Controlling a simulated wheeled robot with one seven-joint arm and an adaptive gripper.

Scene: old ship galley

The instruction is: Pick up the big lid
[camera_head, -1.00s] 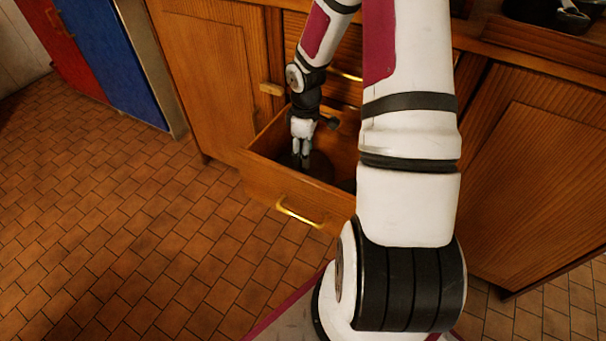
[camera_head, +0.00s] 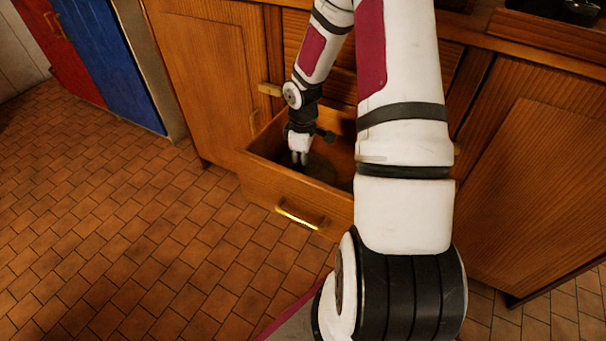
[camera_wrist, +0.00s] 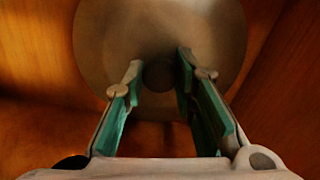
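The big lid appears in the wrist view as a round, dull grey disc (camera_wrist: 215,35) with a dark round knob (camera_wrist: 159,76) near its middle. In the head view the lid (camera_head: 322,168) is a dark shape lying in the open drawer, partly hidden by my arm. My gripper (camera_head: 299,158) points down into the drawer above the lid. In the wrist view my gripper (camera_wrist: 160,75) has its two greenish fingers apart, one on each side of the knob. A narrow gap seems to show between the knob and each finger.
The wooden drawer (camera_head: 262,180) with its brass handle (camera_head: 298,214) is pulled out from the cabinet. Its walls stand close around my gripper. A cabinet door (camera_head: 205,75) is at left and another (camera_head: 545,190) at right. The tiled floor (camera_head: 120,230) at left is clear.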

